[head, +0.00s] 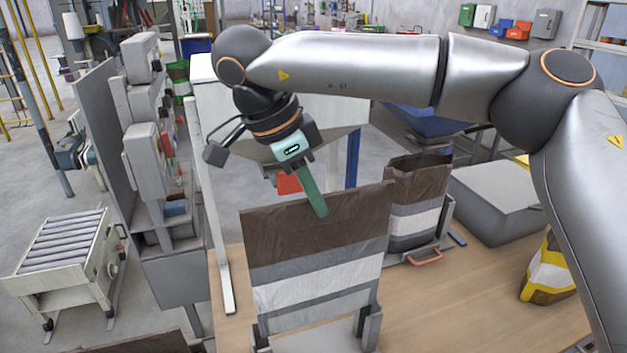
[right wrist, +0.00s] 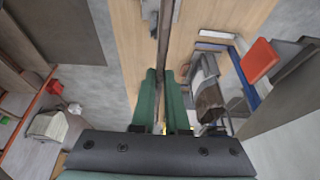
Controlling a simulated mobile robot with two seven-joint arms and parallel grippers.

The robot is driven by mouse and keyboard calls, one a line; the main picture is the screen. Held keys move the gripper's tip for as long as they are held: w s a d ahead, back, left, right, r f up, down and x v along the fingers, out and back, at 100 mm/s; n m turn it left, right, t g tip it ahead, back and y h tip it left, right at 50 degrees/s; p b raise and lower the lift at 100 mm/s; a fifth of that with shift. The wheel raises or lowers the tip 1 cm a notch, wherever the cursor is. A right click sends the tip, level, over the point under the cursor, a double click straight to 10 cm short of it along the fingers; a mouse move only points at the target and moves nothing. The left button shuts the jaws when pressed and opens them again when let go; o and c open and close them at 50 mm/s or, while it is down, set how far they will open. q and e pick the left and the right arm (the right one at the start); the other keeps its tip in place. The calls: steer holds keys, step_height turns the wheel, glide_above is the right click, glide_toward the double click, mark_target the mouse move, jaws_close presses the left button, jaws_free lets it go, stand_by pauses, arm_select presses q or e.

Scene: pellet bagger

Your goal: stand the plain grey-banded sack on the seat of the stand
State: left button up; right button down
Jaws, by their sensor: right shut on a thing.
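The sack with a dark brown top and grey and white bands (head: 315,265) hangs or stands upright in the middle of the head view. My right gripper (head: 318,212) is shut on its top edge, with green fingers pointing down. In the right wrist view the sack (right wrist: 163,40) shows edge-on as a thin strip between the fingers (right wrist: 161,75). A grey stand (head: 372,328) with short uprights is at the sack's lower edge. Whether the sack's bottom touches the seat (head: 315,342) I cannot tell. My left gripper is not in view.
A similar banded sack (head: 417,195) stands behind in a holder with a red handle (head: 425,258). A yellow-banded sack (head: 548,272) is at the right on the wooden table (head: 470,310). A grey machine panel (head: 110,150) and roller conveyor (head: 65,245) are at the left.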

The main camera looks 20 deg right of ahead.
mark_target(283, 218)
steer(key=shift+f+b, duration=3.8)
steer(key=shift+f, duration=3)
steer(key=shift+f, duration=0.3)
steer(key=c, duration=0.8)
jaws_free()
steer(key=shift+r, duration=0.1)
steer(key=shift+c, duration=0.2)
steer(key=p+v, duration=0.1)
steer(key=v, duration=1.1)
steer(key=shift+w+a+r, duration=0.1)
steer(key=shift+a+r, duration=0.1)
